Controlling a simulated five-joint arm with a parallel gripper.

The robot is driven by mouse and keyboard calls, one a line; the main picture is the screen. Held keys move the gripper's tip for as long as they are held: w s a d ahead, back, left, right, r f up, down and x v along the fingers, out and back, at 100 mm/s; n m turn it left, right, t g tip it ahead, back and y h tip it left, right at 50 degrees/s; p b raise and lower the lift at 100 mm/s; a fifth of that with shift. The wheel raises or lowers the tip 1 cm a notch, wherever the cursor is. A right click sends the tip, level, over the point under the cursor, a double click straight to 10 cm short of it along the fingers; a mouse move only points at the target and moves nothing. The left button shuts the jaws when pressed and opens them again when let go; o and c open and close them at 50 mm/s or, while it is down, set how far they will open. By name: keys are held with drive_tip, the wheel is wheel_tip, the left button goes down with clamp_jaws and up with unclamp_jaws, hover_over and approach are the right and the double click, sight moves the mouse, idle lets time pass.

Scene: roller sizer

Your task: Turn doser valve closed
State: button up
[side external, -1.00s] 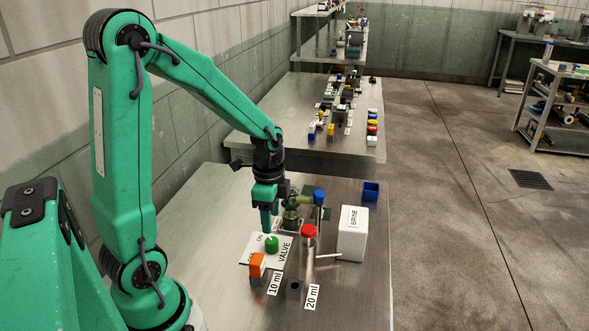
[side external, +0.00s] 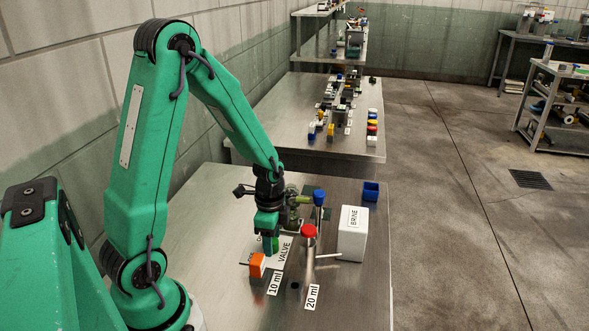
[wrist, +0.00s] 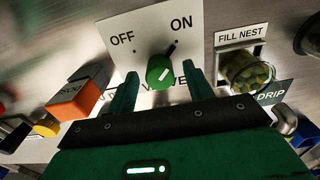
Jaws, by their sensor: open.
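The green valve knob (wrist: 162,76) sits on a white plate (wrist: 140,30) marked OFF at left and ON at right. My gripper (wrist: 161,80) is open, with one finger on each side of the knob and a gap showing at both sides. In the side external view, my gripper (side external: 271,250) is lowered at the valve plate (side external: 284,254), and the fingers largely hide the knob.
An orange block (side external: 257,262) stands close beside the valve plate. A post with a red top (side external: 309,231), a blue-topped post (side external: 319,196) and a white BRINE box (side external: 351,238) stand to the right. The FILL NEST holder (wrist: 247,73) is right of the valve.

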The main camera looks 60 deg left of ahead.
drive_tip(key=c, duration=1)
drive_tip(key=shift+n, duration=0.4)
drive_tip(key=n, duration=1.2)
drive_tip(key=shift+n, duration=2.6)
